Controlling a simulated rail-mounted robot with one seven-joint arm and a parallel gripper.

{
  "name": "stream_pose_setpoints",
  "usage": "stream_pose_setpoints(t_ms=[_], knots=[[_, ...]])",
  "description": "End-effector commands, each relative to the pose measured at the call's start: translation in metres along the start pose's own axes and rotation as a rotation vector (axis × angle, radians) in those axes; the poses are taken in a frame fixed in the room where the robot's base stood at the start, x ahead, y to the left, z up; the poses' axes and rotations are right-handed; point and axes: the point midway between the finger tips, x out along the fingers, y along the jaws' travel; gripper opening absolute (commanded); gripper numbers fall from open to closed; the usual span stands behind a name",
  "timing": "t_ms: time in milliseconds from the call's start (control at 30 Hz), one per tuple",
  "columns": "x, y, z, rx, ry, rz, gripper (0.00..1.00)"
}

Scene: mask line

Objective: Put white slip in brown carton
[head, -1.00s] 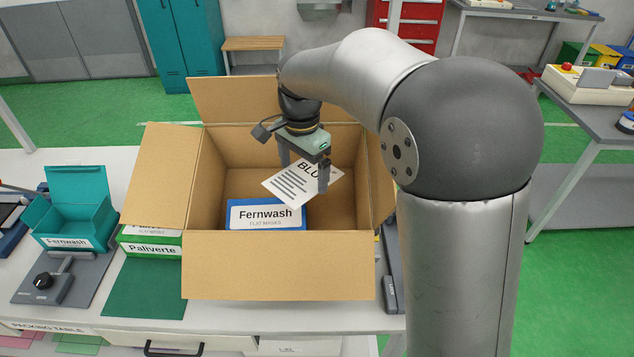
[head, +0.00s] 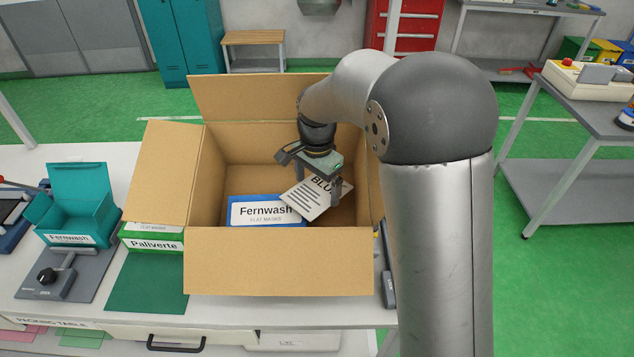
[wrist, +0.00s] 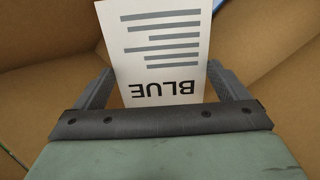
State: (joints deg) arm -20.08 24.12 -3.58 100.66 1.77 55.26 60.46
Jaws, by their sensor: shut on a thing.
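The white slip (head: 313,198), printed BLUE with grey lines, is between the fingers of my gripper (head: 325,190). My gripper is shut on it, inside the open brown carton (head: 278,262). The slip is tilted, and its left corner overlaps the blue Fernwash box (head: 265,220) in the head view. In the wrist view the slip (wrist: 160,50) sits between the two fingers (wrist: 160,88), with carton walls (wrist: 50,60) around it. I cannot tell whether the slip touches the carton floor.
Left of the carton are green Paliverte boxes (head: 152,243), a dark green mat (head: 148,286) and a teal Fernwash box (head: 72,210) on a grey fixture. The carton's flaps stand open, one leaning out left (head: 162,175). The white table (head: 250,312) is clear in front.

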Motion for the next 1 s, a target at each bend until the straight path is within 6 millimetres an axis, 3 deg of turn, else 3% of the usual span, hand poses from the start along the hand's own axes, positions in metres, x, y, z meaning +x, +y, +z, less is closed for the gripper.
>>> stream_pose_setpoints(t_ms=[33, 67, 100, 433, 800, 1000], knots=[[0.003, 0.0, 0.0, 0.0, 0.0, 0.001, 0.73], [0.003, 0.0, 0.0, 0.0, 0.0, 0.001, 0.97], [0.002, 0.0, 0.0, 0.0, 0.0, 0.0, 1.0], [-0.008, 0.0, 0.0, 0.0, 0.001, -0.001, 1.0], [-0.066, -0.001, 0.0, 0.0, 0.0, -0.001, 1.0], [-0.077, 0.0, 0.0, 0.0, 0.0, 0.001, 1.0]])
